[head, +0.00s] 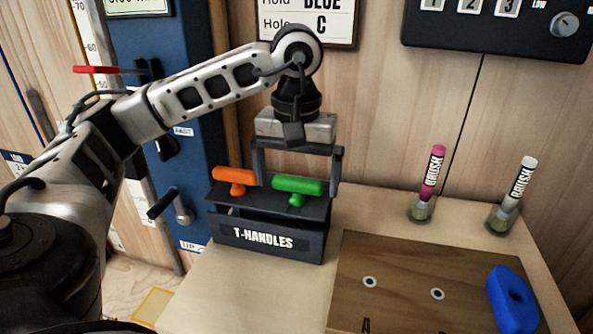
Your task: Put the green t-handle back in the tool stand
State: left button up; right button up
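The green t-handle (297,185) is at the dark tool stand (229,231) labelled T-HANDLES. Its bar lies across and its short stem points down at the stand's top plate, right of the orange t-handle (234,175). I cannot tell how deep the stem sits. My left gripper (298,180) points down over the green t-handle. Its fingers are spread, one beyond each end of the bar, with small gaps seen.
A blue panel with levers (190,120) is at left.

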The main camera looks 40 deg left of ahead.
pick_arm(q)
jog(key=shift+r, duration=0.55)
notch_tip(320, 180, up, 15)
jog(key=p, duration=0.7)
jog(key=shift+p, duration=0.3)
pick_arm(e)
jog(key=r, duration=0.1)
jog(key=d+r, duration=0.1)
jog(key=r, duration=0.1)
jog(key=shift+s+d+g+h, duration=0.25)
jog(key=shift+g+h, duration=0.05)
jog(key=shift+f, duration=0.1)
pick_arm(q)
jog(key=shift+s+f, duration=0.1)
jog(key=shift+f, duration=0.05)
pick_arm(e)
jog(key=shift+s, duration=0.1)
